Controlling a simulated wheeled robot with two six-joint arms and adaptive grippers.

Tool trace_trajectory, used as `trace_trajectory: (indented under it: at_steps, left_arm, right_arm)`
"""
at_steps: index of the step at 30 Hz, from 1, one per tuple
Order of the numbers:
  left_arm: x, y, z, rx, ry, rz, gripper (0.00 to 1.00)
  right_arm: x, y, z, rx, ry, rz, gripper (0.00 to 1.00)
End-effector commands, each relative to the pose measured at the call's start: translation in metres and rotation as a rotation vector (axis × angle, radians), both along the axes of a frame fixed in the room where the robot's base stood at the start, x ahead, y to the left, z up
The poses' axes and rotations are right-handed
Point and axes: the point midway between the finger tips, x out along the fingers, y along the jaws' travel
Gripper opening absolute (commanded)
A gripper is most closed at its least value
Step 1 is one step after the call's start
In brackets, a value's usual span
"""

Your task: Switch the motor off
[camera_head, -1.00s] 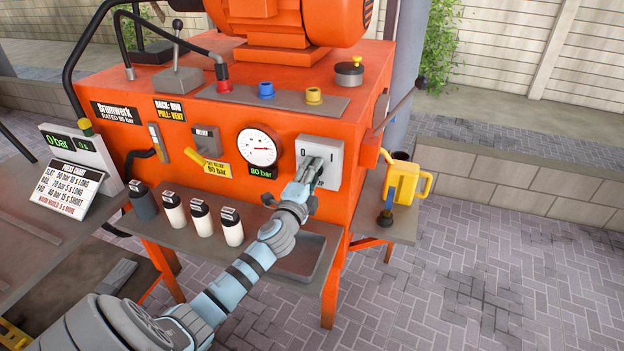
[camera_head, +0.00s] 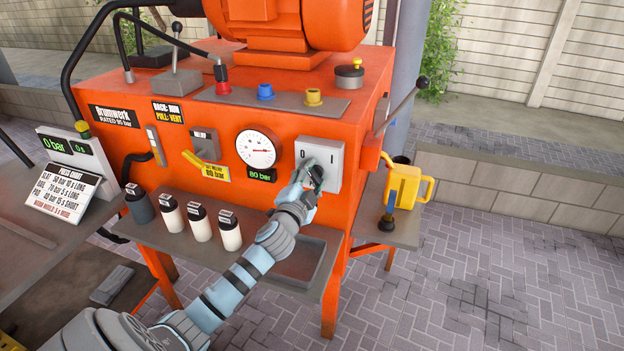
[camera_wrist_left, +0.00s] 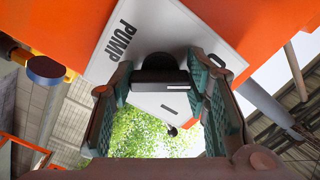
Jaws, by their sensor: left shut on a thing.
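The motor switch is a pale grey box (camera_head: 336,163) on the front of the orange machine, marked 0 at left and I at right. My left gripper (camera_head: 308,172) is at the front of this box and covers its middle and lower left. In the left wrist view, the plate (camera_wrist_left: 207,20) reads PUMP. There my left gripper (camera_wrist_left: 160,86) is shut on the black switch knob (camera_wrist_left: 160,76), with one finger on each side. The knob has a small white mark. My right gripper is out of view.
The orange motor (camera_head: 285,20) sits on top. A pressure gauge (camera_head: 257,149) and yellow lever (camera_head: 193,158) are left of the switch. Several bottles (camera_head: 200,222) stand on the shelf below. A yellow can (camera_head: 403,187) is at right.

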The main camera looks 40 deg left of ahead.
Motion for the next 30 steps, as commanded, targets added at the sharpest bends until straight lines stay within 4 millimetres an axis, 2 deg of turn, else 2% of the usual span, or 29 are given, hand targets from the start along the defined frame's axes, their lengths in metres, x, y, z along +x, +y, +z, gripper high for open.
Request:
trace_trajectory:
  at_steps: [10,11,14,24,26,30]
  left_arm:
    - [0.000,0.000,-0.001,-0.006,0.001,0.000,0.15]
    - [0.000,0.000,-0.001,-0.005,0.001,0.000,0.47]
    - [0.000,0.000,-0.001,-0.005,0.001,0.000,0.63]
    - [-0.003,-0.001,-0.001,-0.001,0.001,0.000,0.63]
    - [-0.009,-0.003,-0.001,0.000,0.001,-0.001,0.63]
    - [-0.040,-0.014,-0.002,0.001,0.004,-0.002,0.63]
  right_arm:
    - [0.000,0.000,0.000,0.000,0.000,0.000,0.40]
    - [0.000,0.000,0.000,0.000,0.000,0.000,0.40]
    - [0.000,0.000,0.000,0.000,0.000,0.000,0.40]
    - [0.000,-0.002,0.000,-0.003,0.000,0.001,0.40]
    - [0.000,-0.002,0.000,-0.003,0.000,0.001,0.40]
    - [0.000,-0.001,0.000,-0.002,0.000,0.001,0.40]
